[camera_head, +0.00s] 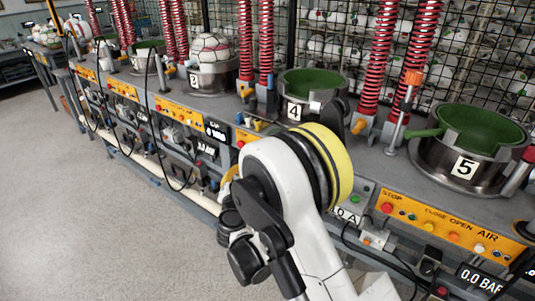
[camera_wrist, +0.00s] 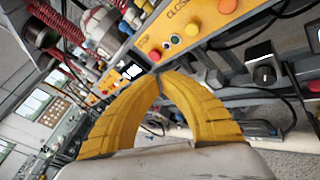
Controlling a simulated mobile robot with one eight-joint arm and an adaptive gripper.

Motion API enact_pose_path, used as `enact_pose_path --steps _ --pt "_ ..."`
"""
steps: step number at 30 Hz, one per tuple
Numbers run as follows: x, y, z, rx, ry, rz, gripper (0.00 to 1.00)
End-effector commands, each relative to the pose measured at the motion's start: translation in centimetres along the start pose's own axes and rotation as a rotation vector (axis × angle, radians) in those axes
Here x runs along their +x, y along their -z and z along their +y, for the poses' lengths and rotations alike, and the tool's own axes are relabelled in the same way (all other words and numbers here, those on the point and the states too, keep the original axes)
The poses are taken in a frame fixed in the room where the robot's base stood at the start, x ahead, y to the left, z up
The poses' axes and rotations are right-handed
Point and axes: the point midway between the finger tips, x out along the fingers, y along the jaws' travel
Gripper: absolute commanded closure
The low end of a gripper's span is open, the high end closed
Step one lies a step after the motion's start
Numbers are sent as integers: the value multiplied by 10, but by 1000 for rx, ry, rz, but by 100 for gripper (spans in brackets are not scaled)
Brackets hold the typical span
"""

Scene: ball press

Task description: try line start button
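In the wrist view my gripper (camera_wrist: 160,74) has two curved yellow fingers whose tips meet, with nothing seen between them. Beyond the tips is an orange control strip (camera_wrist: 205,15). No label reading line start is legible. In the head view my arm hides most of the gripper and the panel behind it. A small green button (camera_head: 355,199) shows right of my arm.
The workbench holds several press stations, including station 4 (camera_head: 293,112) and station 5 (camera_head: 464,168) with green bowls. Red springs (camera_head: 383,60) and a wire mesh stand behind. Black cables hang along the front. The grey floor (camera_head: 80,220) at left is clear.

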Motion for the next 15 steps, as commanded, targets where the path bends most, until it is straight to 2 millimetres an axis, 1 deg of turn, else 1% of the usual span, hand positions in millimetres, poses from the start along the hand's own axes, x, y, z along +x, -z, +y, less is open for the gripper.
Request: enact_pose_path --steps 4,15 --pt "0 6 -4 27 10 4 100" --pt "3 3 -5 24 10 3 100"
